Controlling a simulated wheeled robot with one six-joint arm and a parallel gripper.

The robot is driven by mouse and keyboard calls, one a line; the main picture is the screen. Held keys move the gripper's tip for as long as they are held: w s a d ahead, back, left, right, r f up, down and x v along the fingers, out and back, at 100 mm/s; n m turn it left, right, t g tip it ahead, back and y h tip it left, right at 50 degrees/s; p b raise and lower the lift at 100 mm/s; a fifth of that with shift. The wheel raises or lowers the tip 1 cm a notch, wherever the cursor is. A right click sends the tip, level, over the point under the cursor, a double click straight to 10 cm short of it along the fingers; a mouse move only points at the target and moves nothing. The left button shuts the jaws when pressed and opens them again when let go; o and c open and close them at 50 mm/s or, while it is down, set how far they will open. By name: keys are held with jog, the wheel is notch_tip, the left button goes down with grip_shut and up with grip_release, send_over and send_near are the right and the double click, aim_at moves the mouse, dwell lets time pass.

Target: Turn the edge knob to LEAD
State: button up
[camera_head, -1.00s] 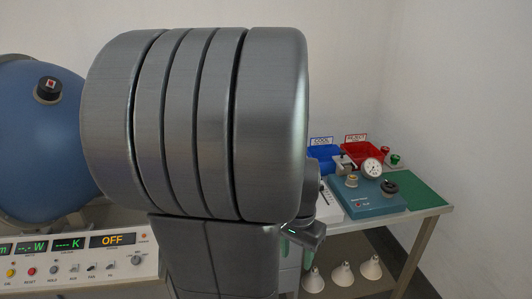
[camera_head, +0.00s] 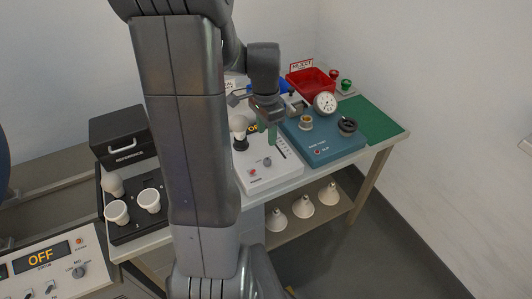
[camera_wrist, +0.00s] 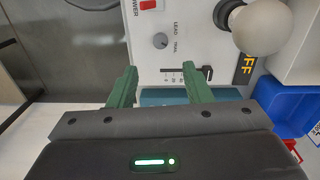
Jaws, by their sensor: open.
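The edge knob (camera_wrist: 160,41) is a small grey round knob on the white box in the wrist view, beside the printed words LEAD and TRAIL. I cannot tell which word its pointer is set to. In the head view the knob (camera_head: 267,162) sits on the front part of the white box (camera_head: 284,178). My gripper (camera_wrist: 161,76) has its two green fingers apart with nothing between them. The knob lies beyond the fingertips, roughly in line with the gap, apart from them. In the head view my gripper (camera_head: 266,135) is over the white box, partly hidden by my arm.
A white bulb (camera_wrist: 262,27) stands on the same box near an OFF display (camera_wrist: 245,65) and a slider (camera_wrist: 186,75). A blue tester (camera_head: 325,148) stands to the right. A red bin (camera_head: 311,84) is behind. Bulbs (camera_head: 148,200) sit on a black tray at left.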

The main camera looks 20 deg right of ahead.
aim_at(267, 161)
notch_tip(267, 161, down, 11)
jog(key=shift+s+r, duration=0.1)
jog(key=shift+r, duration=0.1)
jog(key=shift+c, duration=0.5)
grip_shut()
jog(key=shift+n, duration=0.4)
jog(key=n+b, duration=0.2)
jog(key=n, duration=0.3)
jog(key=n+b, duration=0.1)
jog(key=n, duration=0.5)
dwell(0.4)
